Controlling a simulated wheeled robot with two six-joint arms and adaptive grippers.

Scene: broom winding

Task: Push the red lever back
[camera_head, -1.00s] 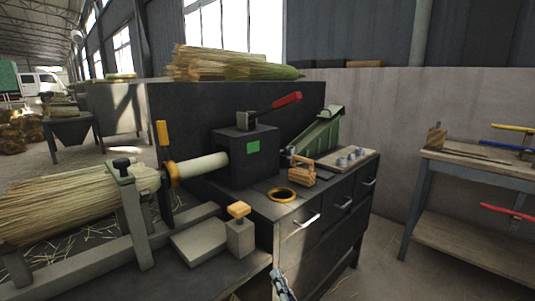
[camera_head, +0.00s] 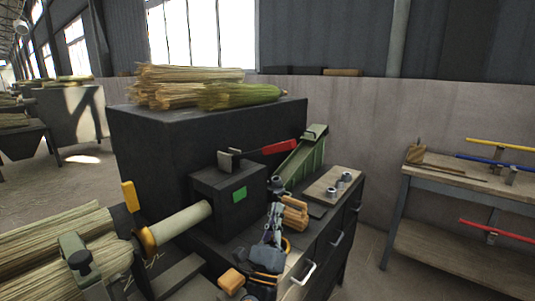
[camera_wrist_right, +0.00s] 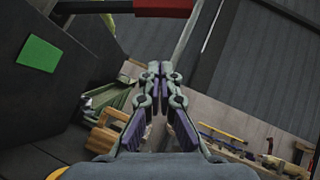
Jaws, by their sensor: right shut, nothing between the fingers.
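The red lever (camera_head: 280,146) sticks out to the right from the top of the dark machine box (camera_head: 208,190), which has a green square on its front. Its red grip also shows at the top edge of the right wrist view (camera_wrist_right: 163,8). My right gripper (camera_head: 275,208) is shut and empty, below the lever and in front of the box's right side, apart from the lever. In the right wrist view its closed fingertips (camera_wrist_right: 160,70) point up toward the red grip. My left gripper is not in view.
A wooden block tool (camera_head: 293,213) and a green sloped part (camera_head: 303,158) stand close to the right gripper. A board with metal cups (camera_head: 332,186) lies to the right. A broom bundle (camera_head: 85,245) is at left. Straw bundles (camera_head: 190,88) lie on the cabinet behind.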

